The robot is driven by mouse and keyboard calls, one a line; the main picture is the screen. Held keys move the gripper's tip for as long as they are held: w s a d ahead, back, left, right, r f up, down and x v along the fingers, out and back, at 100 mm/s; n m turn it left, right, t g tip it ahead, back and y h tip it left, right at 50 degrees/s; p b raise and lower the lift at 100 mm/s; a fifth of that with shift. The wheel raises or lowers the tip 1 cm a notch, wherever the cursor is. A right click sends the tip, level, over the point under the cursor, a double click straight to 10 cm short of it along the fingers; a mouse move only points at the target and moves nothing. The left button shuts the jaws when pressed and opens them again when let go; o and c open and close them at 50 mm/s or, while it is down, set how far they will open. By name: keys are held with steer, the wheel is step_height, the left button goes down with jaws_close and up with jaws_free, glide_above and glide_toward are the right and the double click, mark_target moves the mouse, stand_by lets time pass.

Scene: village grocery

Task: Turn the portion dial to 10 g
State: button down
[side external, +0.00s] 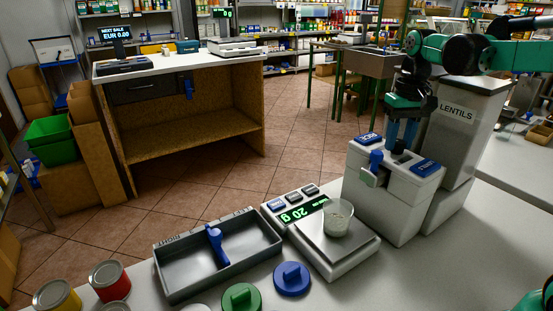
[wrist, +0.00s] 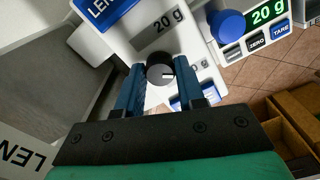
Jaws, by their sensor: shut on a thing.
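The portion dial (wrist: 158,72) is a round black knob with a white mark, on top of the white lentil dispenser (side external: 385,212). In the wrist view its white mark points right. A grey panel beside it reads "20 g" (wrist: 160,30); another marking ending in "g" (wrist: 199,66) is partly hidden by a finger. My gripper (wrist: 158,74) has its blue fingers on either side of the dial, shut on it. In the side view my gripper (side external: 400,140) points down onto the dispenser top and mostly hides the dial.
A scale (side external: 335,250) reading "20 g" stands beside the dispenser with a cup (side external: 338,217) on it. A grey tray (side external: 170,262), lids and cans stand left. The LENTILS bin (side external: 455,135) rises close behind.

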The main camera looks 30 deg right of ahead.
mark_target(399, 141)
steer(key=shift+m, duration=0.5)
steer(key=c, duration=0.5)
jaws_free()
steer(key=shift+c, duration=0.2)
steer(key=shift+r, duration=0.1)
steer(key=shift+r, duration=2.75)
steer(key=s+a+f+n+t, duration=0.2)
steer(key=a+f+n+t, duration=0.1)
steer(key=a, duration=0.3)
steer(key=s+a+f+n+t, duration=0.2)
steer(key=s+a+f+t, duration=0.1)
steer(key=a+f, duration=0.3)
steer(key=shift+s+a+n+t, duration=0.15)
steer(key=shift+a+n+t, duration=0.25)
steer(key=shift+a+t, duration=0.2)
